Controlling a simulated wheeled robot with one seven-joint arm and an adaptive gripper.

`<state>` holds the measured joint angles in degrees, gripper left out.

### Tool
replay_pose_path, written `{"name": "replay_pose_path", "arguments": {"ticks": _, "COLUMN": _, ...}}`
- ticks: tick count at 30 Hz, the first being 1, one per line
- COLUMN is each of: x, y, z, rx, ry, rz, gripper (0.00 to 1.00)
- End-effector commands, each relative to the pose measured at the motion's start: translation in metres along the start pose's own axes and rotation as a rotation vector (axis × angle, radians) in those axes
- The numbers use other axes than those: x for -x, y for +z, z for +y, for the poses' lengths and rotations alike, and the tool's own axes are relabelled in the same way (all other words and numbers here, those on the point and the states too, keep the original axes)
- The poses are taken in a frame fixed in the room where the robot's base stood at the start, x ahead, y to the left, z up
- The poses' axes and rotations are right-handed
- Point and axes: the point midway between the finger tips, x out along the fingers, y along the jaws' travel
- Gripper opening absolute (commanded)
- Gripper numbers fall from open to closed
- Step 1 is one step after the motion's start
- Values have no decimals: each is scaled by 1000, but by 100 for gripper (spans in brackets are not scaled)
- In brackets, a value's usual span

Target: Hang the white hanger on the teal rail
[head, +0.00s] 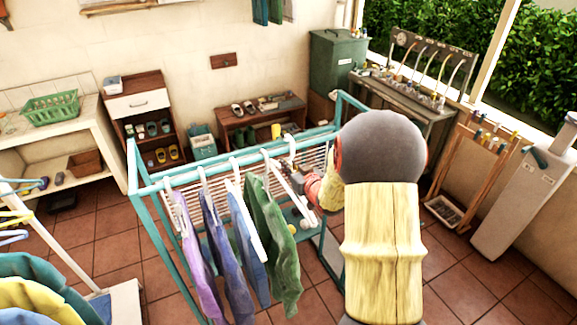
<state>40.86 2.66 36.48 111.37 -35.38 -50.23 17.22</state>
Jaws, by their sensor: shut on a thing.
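The teal rail (225,162) is the top bar of a teal drying rack, running from the left toward my arm. A white hanger (283,176) is at the right end of the row of garments, with its upper part close to the rail. My gripper (305,190) is beside it, shut on the hanger, largely hidden by my own arm. A white hook shows at the rail just above; I cannot tell whether the held hanger's hook is over the rail or only near it.
Purple (186,255), blue and green garments (270,235) hang from the rail left of my gripper, close together. Another white hanger arm (247,222) slants between them. A white-framed rack (40,225) with colourful items stands at lower left. Benches and shelves line the walls.

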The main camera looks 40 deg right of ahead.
Motion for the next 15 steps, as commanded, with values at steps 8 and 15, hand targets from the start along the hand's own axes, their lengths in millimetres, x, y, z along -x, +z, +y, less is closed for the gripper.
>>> {"name": "replay_pose_path", "arguments": {"ticks": 8, "x": -3, "y": 10, "z": 0, "rx": 0, "ry": 0, "rz": 0, "gripper": 0}}
{"name": "replay_pose_path", "arguments": {"ticks": 15, "x": -5, "y": 21, "z": 0, "rx": 0, "ry": 0, "rz": 0, "gripper": 0}}
